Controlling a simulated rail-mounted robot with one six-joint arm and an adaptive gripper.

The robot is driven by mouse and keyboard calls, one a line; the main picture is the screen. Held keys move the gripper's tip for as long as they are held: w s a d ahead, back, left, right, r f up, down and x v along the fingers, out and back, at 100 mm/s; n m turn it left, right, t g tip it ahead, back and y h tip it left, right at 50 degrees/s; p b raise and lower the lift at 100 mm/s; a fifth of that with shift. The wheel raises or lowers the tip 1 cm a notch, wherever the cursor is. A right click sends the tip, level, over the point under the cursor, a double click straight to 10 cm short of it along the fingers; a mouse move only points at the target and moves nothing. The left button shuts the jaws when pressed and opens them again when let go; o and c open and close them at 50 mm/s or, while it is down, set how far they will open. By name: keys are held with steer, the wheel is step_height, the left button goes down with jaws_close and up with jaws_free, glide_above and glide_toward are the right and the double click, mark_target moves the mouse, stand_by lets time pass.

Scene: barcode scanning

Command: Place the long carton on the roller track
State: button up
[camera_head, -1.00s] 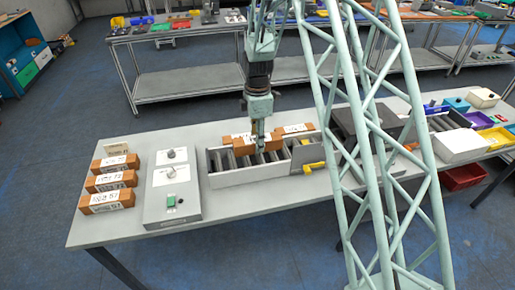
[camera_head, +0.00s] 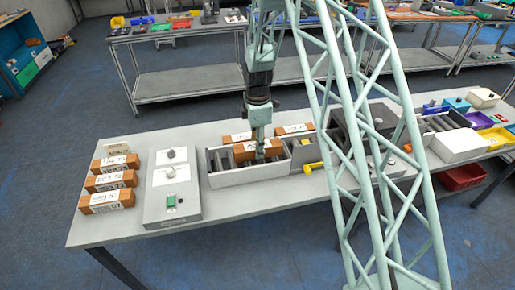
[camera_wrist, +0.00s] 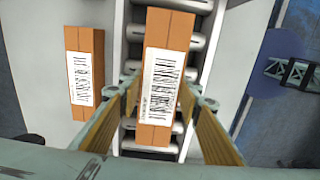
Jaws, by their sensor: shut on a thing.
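My gripper (camera_head: 260,150) is over the middle of the roller track (camera_head: 235,180), a light-walled tray with grey rollers. It is shut on a long orange-brown carton (camera_head: 243,156). In the wrist view the carton (camera_wrist: 158,128) lies between the fingers (camera_wrist: 165,100), its white barcode label facing the camera and rollers showing beneath and around it. The carton is low at the track; I cannot tell whether it touches the rollers. Part of it is hidden by my gripper in the head view.
Two similar cartons (camera_head: 240,137) (camera_head: 294,129) lie behind the track. Several orange cartons (camera_head: 107,200) lie at the table's left, beside a grey box with a green button (camera_head: 171,201). A dark machine (camera_head: 365,117) stands right of the track, behind my lattice column.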

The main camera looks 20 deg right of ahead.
steer(key=shift+f, duration=0.1)
steer(key=o, duration=1.1)
step_height(320, 180, up, 11)
steer(key=shift+f, duration=0.2)
steer(key=shift+r, duration=0.8)
steer(key=shift+r, duration=0.1)
